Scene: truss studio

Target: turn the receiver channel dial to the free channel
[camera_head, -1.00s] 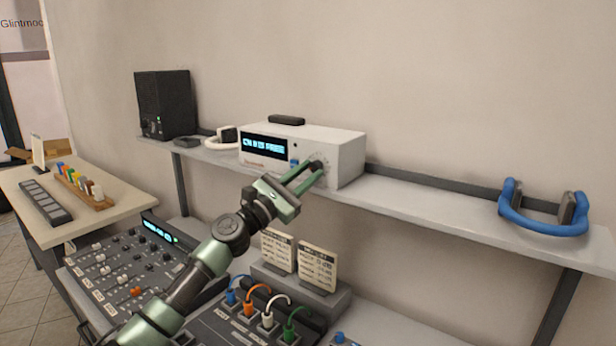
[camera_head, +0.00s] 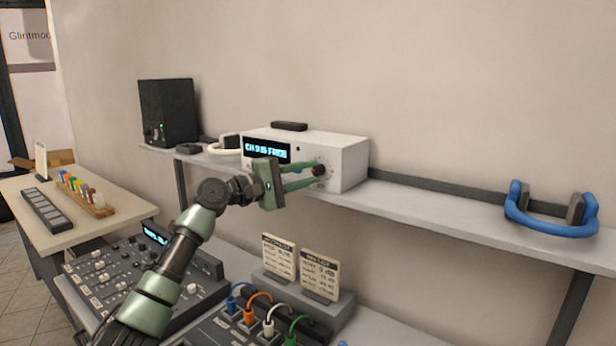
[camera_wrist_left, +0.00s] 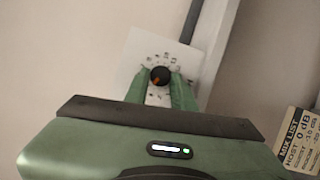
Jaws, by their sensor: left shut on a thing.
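The white receiver (camera_head: 345,160) stands on the wall shelf. Its lit blue display (camera_head: 267,149) seems to read "CH", a number and "IS FREE"; the number is too small to be sure of. The black channel dial (camera_head: 319,170) is on the right of its front face, and shows in the left wrist view (camera_wrist_left: 160,76) with marks around it. My left gripper (camera_head: 316,172) is shut on the dial, one green finger on each side, as the left wrist view (camera_wrist_left: 160,85) also shows. My right gripper is in no view.
A black speaker (camera_head: 168,112) and a white headset (camera_head: 225,147) stand left of the receiver, and a blue headset (camera_head: 550,222) far right. Below are a mixer (camera_head: 125,275), note cards (camera_head: 320,272) and plugged cables (camera_head: 248,315).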

